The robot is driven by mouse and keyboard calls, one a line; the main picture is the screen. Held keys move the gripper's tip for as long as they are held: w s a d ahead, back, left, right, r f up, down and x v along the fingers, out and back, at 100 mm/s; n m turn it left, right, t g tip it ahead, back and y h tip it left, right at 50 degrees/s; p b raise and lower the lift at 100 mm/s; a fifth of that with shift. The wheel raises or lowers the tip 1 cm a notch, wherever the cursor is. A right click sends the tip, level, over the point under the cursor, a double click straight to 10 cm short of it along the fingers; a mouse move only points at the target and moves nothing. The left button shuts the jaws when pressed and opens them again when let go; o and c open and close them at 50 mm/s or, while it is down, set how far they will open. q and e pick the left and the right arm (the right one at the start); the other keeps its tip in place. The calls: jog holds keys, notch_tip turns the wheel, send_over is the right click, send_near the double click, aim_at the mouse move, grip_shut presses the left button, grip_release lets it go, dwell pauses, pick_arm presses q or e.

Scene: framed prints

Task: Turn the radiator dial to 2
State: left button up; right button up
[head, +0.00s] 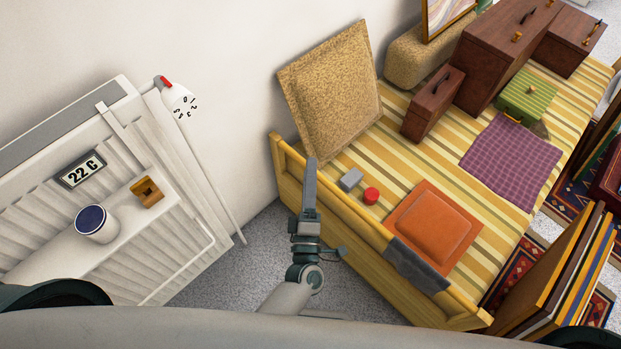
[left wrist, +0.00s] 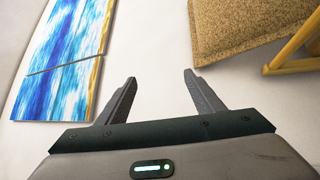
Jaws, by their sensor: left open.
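The radiator dial (head: 179,101) is a white knob with black numerals and a red mark, at the top right corner of the white radiator (head: 160,250) in the head view. Which number the mark points to is too small to tell. My left gripper (head: 311,165) is to the right of the dial and well apart from it, in front of the bed's near end. In the left wrist view my left gripper (left wrist: 160,88) is open and empty, facing the pale wall. The dial is not in the left wrist view. My right gripper is not in view.
A 22 C display (head: 82,170), a blue-topped cup (head: 97,224) and a small brown block (head: 147,192) are at the radiator. The yellow bed (head: 455,312) holds cushions and cases. A blue picture (left wrist: 62,60) shows in the left wrist view. Clear wall lies between dial and bed.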

pick_arm(q)
jog(key=shift+d+f+m+h, duration=0.1)
jog(key=shift+f+m+h, duration=0.2)
jog(key=shift+f+m, duration=0.35)
jog(key=shift+f, duration=0.15)
